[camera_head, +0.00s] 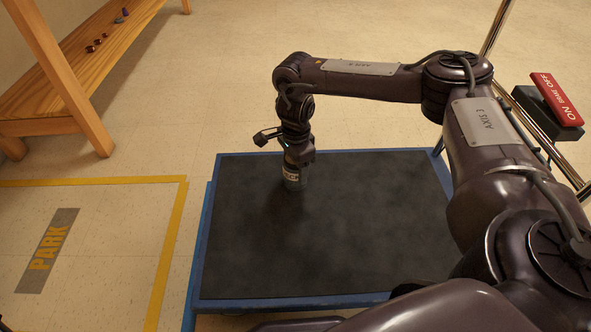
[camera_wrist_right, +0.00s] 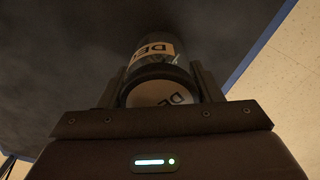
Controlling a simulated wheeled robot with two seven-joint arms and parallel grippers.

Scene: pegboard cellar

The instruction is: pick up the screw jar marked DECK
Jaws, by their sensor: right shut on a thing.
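The screw jar (camera_head: 291,177) has a pale label and is at the far left part of a dark platform top. In the right wrist view the jar (camera_wrist_right: 158,48) shows a label with the letters "DE", and its lid (camera_wrist_right: 160,92) also carries letters. My right gripper (camera_head: 297,160) reaches down over the jar from above and is shut on it, with a finger on each side of the lid in the right wrist view (camera_wrist_right: 160,88). I cannot tell whether the jar touches the platform top. My left gripper is not in view.
The blue-edged platform (camera_head: 340,303) has a dark, otherwise clear top. A wooden bench (camera_head: 100,50) with several small objects stands at the upper left. A yellow-taped PARK area (camera_head: 110,250) is at the left.

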